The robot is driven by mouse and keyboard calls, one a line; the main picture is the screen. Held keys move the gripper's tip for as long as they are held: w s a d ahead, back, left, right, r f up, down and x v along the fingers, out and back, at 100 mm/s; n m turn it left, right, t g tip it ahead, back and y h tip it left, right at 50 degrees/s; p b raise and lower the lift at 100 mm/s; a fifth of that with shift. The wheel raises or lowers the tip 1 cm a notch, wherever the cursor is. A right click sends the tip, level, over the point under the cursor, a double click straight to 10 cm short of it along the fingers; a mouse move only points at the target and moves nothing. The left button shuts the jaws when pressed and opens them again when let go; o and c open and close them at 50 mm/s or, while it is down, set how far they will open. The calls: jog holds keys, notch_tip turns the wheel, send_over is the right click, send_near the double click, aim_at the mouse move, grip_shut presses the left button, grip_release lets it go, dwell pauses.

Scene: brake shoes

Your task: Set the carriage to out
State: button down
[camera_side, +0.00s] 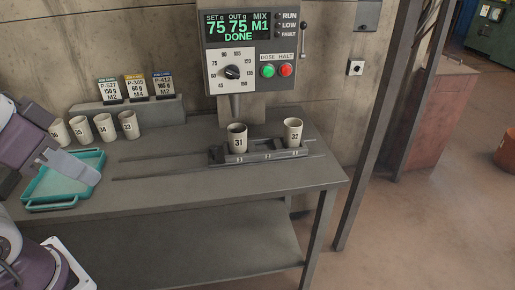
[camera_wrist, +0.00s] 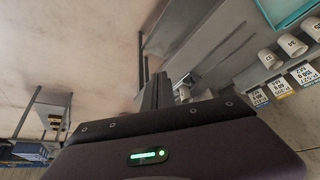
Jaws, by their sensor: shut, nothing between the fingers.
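The carriage (camera_side: 284,155) is a dark low holder at the right end of the rails (camera_side: 150,168) on the bench. Cup 31 (camera_side: 238,139) stands in it at the left, below the dispenser's spout, and cup 32 (camera_side: 292,132) stands in it at the right. My gripper (camera_side: 96,176) is at the far left, above the teal tray, well away from the carriage. It is shut and empty. In the wrist view, its dark fingers (camera_wrist: 158,90) are together; I cannot make out the carriage clearly there.
The dispenser (camera_side: 240,45) reads SET 75, OUT 75, M1, DONE. Its green (camera_side: 268,71) and red (camera_side: 286,70) buttons face front. Several cups (camera_side: 104,127) and cards (camera_side: 134,88) stand behind the teal tray (camera_side: 40,205). The bench between tray and carriage is clear.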

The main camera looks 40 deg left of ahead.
aim_at(212, 148)
jog(key=c, duration=2.2)
grip_release()
